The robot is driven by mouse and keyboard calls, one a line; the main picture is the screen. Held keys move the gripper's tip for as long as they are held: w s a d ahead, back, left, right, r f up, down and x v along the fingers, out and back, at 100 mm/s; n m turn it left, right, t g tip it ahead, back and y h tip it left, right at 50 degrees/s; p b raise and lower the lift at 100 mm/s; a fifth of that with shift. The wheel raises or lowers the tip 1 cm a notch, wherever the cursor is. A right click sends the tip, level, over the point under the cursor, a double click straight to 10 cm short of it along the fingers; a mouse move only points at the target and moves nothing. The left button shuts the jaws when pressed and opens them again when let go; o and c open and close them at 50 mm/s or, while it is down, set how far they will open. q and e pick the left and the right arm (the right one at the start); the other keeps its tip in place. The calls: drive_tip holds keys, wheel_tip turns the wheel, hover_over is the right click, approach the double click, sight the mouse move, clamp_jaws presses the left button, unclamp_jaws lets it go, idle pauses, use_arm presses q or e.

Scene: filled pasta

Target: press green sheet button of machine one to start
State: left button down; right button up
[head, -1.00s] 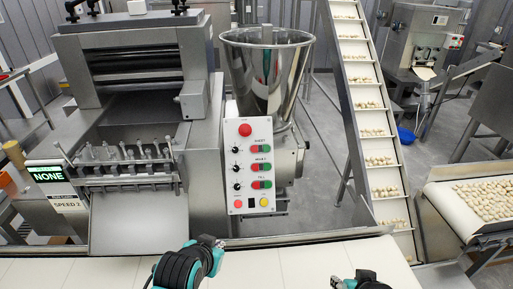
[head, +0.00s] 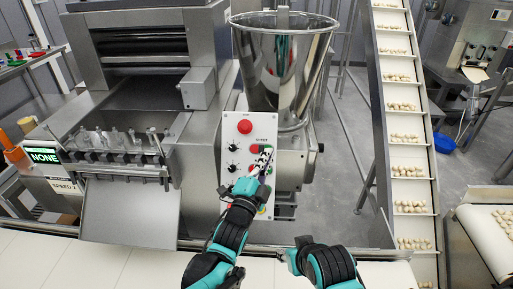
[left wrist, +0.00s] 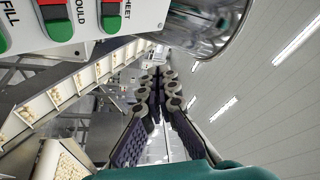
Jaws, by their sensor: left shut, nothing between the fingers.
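Machine one's white control panel (head: 232,163) faces me, with a red round button above the sheet row. Its sheet button shows a red part (head: 254,148) in the head view; the gripper covers much of the green part. In the left wrist view the green sheet button (left wrist: 111,24) is at the upper left, beside the SHEET label. My left gripper (head: 265,153) is shut and empty, in front of the panel's right side. In the wrist view its fingertips (left wrist: 160,72) lie below and right of the button; contact cannot be told. My right arm (head: 325,265) is at the bottom; its fingers are unclear.
A steel hopper (head: 285,65) stands right behind the panel. An inclined conveyor (head: 408,150) carries pasta pieces at the right. A white belt (head: 120,265) runs along the front. A screen reading NONE (head: 43,156) is at the left.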

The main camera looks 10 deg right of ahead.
use_arm(q)
drive_tip(key=shift+s, duration=0.1)
drive_tip(key=shift+w+d+f+b, duration=0.35)
drive_tip(key=shift+w+f+b, duration=0.4)
drive_tip(key=shift+w, duration=0.45)
drive_tip(key=shift+w+d+f+b, duration=0.35)
drive_tip(key=shift+w+f+b, duration=0.4)
drive_tip(key=shift+w, duration=0.5)
drive_tip(key=shift+w+d+f+b, duration=0.35)
drive_tip(key=shift+w+f+b, duration=0.35)
drive_tip(key=shift+w, duration=0.5)
drive_tip(key=shift+w+f, duration=0.1)
drive_tip(key=shift+f, duration=0.1)
drive_tip(key=shift+w+f, duration=0.15)
drive_tip(key=shift+w, duration=0.1)
drive_tip(key=shift+w+d+f+b, duration=0.15)
drive_tip(key=shift+w+f+b, duration=0.05)
drive_tip(key=shift+w+b, duration=0.15)
drive_tip(key=shift+s+r, duration=0.1)
drive_tip(key=shift+s, duration=0.05)
drive_tip(key=shift+s+a+r+p, duration=0.2)
drive_tip(key=shift+s+r+p, duration=0.15)
drive_tip(key=shift+s, duration=0.25)
